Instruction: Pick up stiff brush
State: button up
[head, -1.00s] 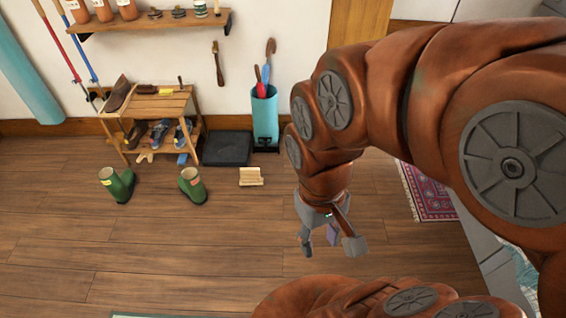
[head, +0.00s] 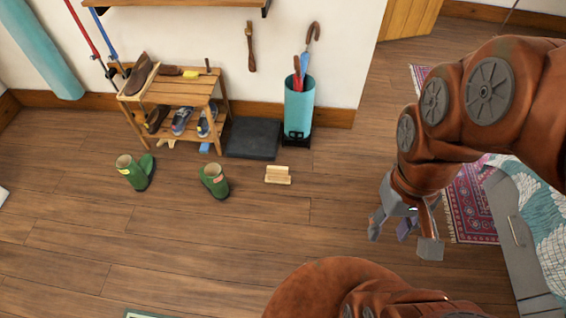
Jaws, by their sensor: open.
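A brown long-handled tool (head: 251,47) that looks like a brush hangs on the white wall, left of the umbrella stand. A small brown item (head: 169,71) that may also be a brush lies on top of the wooden shoe rack (head: 197,90), beside a yellow piece (head: 191,74). I cannot tell which is the stiff brush. My gripper (head: 403,240) is open and empty, pointing down over the floor at the right, well apart from the wall and rack.
A teal umbrella stand (head: 299,112), a dark mat (head: 253,138), green boots (head: 135,172) and a small wooden block-like stand (head: 278,175) are near the wall. A bed (head: 512,240) and patterned rug (head: 468,205) are at right. The middle floor is clear.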

aim_at(275, 175)
jog(key=u, duration=0.3)
jog(key=i, duration=0.6)
jog(key=u, duration=0.85)
jog(key=i, duration=0.35)
jog(key=u, duration=0.5)
